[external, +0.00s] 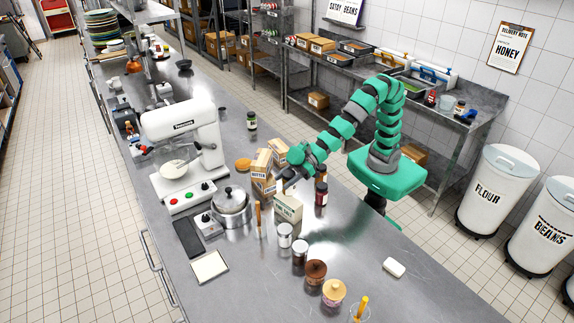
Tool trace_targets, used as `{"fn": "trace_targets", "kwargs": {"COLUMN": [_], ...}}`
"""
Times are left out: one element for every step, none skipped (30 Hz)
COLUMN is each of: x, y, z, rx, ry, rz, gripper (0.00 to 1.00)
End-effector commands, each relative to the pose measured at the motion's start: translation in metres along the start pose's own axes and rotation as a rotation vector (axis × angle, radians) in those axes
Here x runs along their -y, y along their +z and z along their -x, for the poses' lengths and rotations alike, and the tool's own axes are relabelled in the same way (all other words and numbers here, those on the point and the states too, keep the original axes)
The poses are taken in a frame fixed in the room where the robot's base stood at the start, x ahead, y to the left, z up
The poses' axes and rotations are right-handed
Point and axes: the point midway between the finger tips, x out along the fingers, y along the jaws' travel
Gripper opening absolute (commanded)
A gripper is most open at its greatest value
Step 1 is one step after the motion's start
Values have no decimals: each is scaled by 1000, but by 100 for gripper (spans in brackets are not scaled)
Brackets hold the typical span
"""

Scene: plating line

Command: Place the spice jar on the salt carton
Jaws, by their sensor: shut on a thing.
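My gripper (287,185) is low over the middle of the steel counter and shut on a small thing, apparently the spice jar. The jar is mostly hidden by the dark fingers, and its label and tilt cannot be made out. A pale greenish carton (288,208), probably the salt carton, stands upright just below and in front of the gripper in the external view. Its print is too small to read. Whether the held thing touches the carton's top cannot be told from this angle.
Butter cartons (262,164) stand close behind the gripper. Dark jars (321,194) stand just right of it. A steel pot (231,208) and a white mixer (186,140) are left. Several lidded jars (285,236) line the front. The counter's right front is mostly clear.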

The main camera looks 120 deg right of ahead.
Motion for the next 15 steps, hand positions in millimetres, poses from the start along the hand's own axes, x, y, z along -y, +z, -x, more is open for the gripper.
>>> {"fn": "trace_targets", "kwargs": {"x": [0,0,0,0,0,0,0,0,0,0,0,0,0,0,0], "y": [-1,-2,5,10,15,21,25,28,31,32,32,32,31,31,31], "z": [-3,-6,-8,-9,-11,-13,-15,-16,-17,-18,-18,-18,-18,-18,-18], "rx": [-1,-2,2,3,3,3,4,4,3,2,1,-1,-1,-1,-1], "ry": [0,0,0,0,0,0,0,0,0,0,0,0,0,0,0], "rz": [0,0,0,0,0,0,0,0,0,0,0,0,0,0,0], "gripper": [14,14,14,14,14,14,14,14,14,14,14,14,14,14,14]}}
